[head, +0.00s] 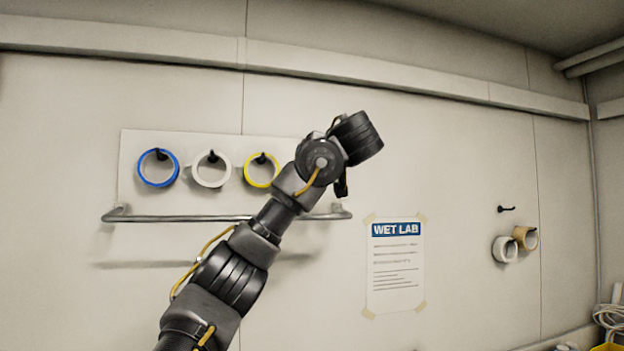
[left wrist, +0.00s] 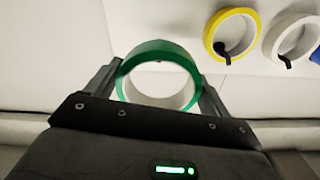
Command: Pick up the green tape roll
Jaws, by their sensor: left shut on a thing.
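The green tape roll (left wrist: 158,50) is between the two fingers of my left gripper (left wrist: 157,76) in the left wrist view. The fingers are shut on it from both sides, and its open ring faces the camera. It looks clear of the wall hooks. In the head view my left arm reaches up in front of the wall, its wrist hiding the fingers and nearly all of the roll. My right gripper is in neither view.
Blue (head: 158,182), white (head: 211,185) and yellow (head: 248,171) rolls hang on hooks on a wall panel (head: 140,142), above a metal rail (head: 165,218). A "WET LAB" sign (head: 396,265) is right. Further right are an empty hook (head: 506,209), a white roll (head: 505,250) and a tan roll (head: 531,238).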

